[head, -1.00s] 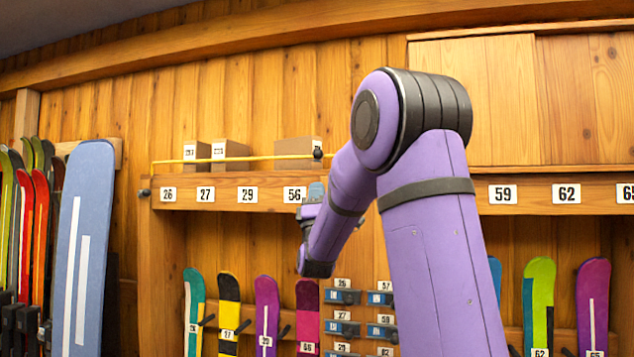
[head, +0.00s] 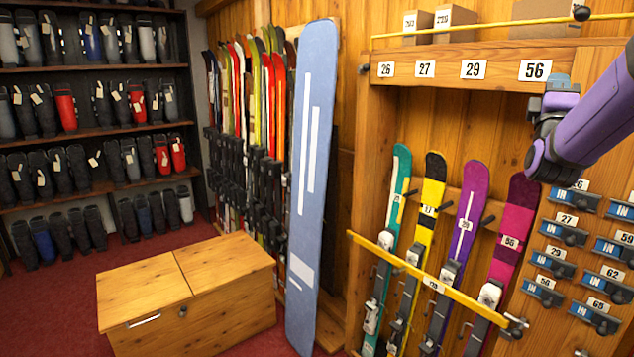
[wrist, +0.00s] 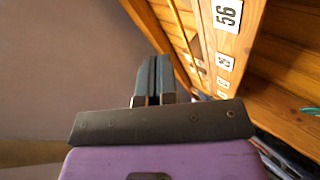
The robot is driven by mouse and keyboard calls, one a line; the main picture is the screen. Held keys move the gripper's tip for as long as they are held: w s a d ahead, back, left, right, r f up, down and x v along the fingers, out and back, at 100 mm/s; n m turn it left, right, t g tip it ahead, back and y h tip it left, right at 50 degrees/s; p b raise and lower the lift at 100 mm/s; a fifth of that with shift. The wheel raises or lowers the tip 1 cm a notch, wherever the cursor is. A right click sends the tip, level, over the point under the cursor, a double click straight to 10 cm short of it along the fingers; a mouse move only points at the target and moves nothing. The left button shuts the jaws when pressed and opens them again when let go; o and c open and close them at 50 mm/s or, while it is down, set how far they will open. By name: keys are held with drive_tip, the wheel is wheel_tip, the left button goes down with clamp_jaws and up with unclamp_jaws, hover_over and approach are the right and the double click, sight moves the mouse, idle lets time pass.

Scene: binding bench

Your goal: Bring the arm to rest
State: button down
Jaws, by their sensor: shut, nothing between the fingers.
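My arm (head: 598,118) enters the head view from the right edge, a purple link with dark joints. In the wrist view my gripper (wrist: 155,62) shows its two dark fingers pressed together with nothing between them. It is in the air in front of the numbered rack, with the 56 label (wrist: 228,14) to its right in the wrist view.
Several numbered skis, such as the yellow one (head: 430,205), stand behind a yellow bar (head: 437,282). A blue board (head: 313,150) leans beside other skis. A wooden chest (head: 222,305) sits on red carpet (head: 75,305). Boot shelves (head: 100,135) stand at left.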

drive_tip(key=s+a+f+m+g+y, duration=0.2)
drive_tip(key=s+a+f+g+y, duration=0.1)
drive_tip(key=a+y, duration=0.3)
drive_tip(key=s+a+f+m+g+y, duration=0.2)
drive_tip(key=a+f+m+g+y, duration=0.15)
drive_tip(key=a+y, duration=0.3)
drive_tip(key=s+a+f+m+g+y, duration=0.1)
drive_tip(key=s+a+f+m+g, duration=0.1)
drive_tip(key=s, duration=0.5)
drive_tip(key=s+a+f+m+g+y, duration=0.1)
drive_tip(key=s+a+f+g, duration=0.2)
drive_tip(key=s+f+g, duration=0.2)
drive_tip(key=s+a+f+m+g+y, duration=0.1)
drive_tip(key=s+a+f+m+g, duration=0.1)
drive_tip(key=s, duration=0.8)
wheel_tip(320, 180, down, 2)
drive_tip(key=shift+s+a+f+m+g, duration=0.1)
drive_tip(key=shift+s+a+m+g, duration=0.25)
drive_tip(key=shift+a+g, duration=0.35)
drive_tip(key=shift+w, duration=0.1)
